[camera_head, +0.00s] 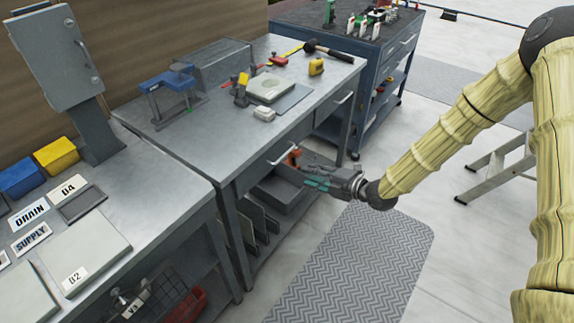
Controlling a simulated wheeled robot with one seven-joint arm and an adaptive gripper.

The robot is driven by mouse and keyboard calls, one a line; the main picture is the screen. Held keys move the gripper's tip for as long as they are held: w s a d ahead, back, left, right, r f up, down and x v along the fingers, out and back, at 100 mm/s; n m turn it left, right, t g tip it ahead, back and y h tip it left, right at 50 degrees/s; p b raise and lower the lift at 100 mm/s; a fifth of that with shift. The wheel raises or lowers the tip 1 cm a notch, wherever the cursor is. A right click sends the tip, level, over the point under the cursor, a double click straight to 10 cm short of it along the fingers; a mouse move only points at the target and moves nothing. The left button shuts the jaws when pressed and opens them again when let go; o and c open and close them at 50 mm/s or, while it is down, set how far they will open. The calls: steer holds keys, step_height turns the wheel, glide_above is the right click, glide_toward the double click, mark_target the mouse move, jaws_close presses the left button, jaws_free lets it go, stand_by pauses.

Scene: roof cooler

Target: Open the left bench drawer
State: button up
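The grey metal workbench (225,135) stands in the middle of the camera_head view. Its left drawer (262,172) looks shut, with its front flush under the bench top. The drawer's pale bar handle (284,157) is on this front. My gripper (308,174) is just to the right of and below the handle, in front of the bench, pointing left toward it. A small gap seems to lie between the fingers and the handle. The fingers have teal parts; their opening is too small to make out. The right drawer's handle (345,98) also shows.
An orange item (294,156) and a grey bin (272,196) show under the bench near my gripper. A left counter (110,204), a blue tool cart (372,80) and a step stool (500,165) stand around. A grey mat (375,255) covers clear floor in front.

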steer(key=w+a+n+y+p, duration=0.1)
steer(key=w+a+n, duration=0.1)
steer(key=w+a, duration=0.6)
steer(key=shift+w+a+n, duration=0.15)
steer(key=shift+a+n, duration=0.15)
steer(key=shift+n, duration=0.1)
steer(key=shift+r, duration=0.1)
jaws_close()
